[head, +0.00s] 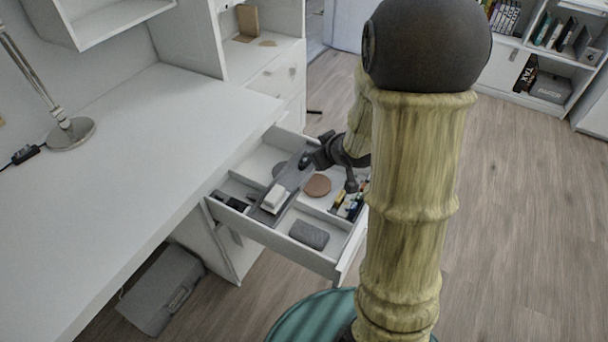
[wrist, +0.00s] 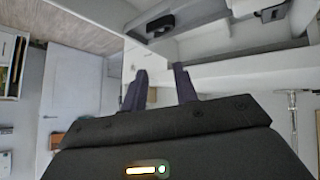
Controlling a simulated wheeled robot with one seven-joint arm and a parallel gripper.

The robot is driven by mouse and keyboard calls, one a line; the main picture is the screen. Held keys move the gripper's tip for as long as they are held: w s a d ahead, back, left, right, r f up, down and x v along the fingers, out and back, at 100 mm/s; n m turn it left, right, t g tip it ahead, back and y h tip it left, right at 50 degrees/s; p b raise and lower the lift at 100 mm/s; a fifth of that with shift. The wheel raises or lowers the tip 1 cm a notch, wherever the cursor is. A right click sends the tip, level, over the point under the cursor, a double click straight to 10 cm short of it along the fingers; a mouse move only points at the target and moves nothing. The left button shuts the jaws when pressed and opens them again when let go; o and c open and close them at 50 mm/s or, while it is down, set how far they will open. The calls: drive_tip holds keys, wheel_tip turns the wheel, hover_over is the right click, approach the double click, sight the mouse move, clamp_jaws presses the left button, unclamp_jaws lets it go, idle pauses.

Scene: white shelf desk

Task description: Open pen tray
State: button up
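The desk drawer (head: 268,237) is pulled out and holds several compartments. A long grey tray (head: 292,178), which looks like the pen tray, lies across the drawer with a white block (head: 275,198) at its near end. My gripper (head: 308,161) is at the far end of this tray; I cannot tell whether it touches it. In the wrist view my gripper (wrist: 160,84) shows two dark fingers apart, with nothing seen between them. My arm hides the drawer's right part.
The drawer also holds a brown round disc (head: 317,186), a grey case (head: 309,235) and small coloured items (head: 345,203). The white desk top (head: 130,140) is left of it, with a lamp base (head: 70,134). A grey box (head: 162,290) lies on the floor. Floor at right is clear.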

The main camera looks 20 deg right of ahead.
drive_tip(key=s+a+m+g, duration=0.2)
drive_tip(key=s+a+g, duration=0.1)
drive_tip(key=s, duration=0.5)
drive_tip(key=s+a+m+g+h, duration=0.1)
drive_tip(key=s+a+m+g, duration=0.1)
drive_tip(key=s, duration=0.6)
drive_tip(key=shift+a+r+g, duration=0.25)
drive_tip(key=shift+a+g, duration=0.25)
drive_tip(key=shift+g, duration=0.2)
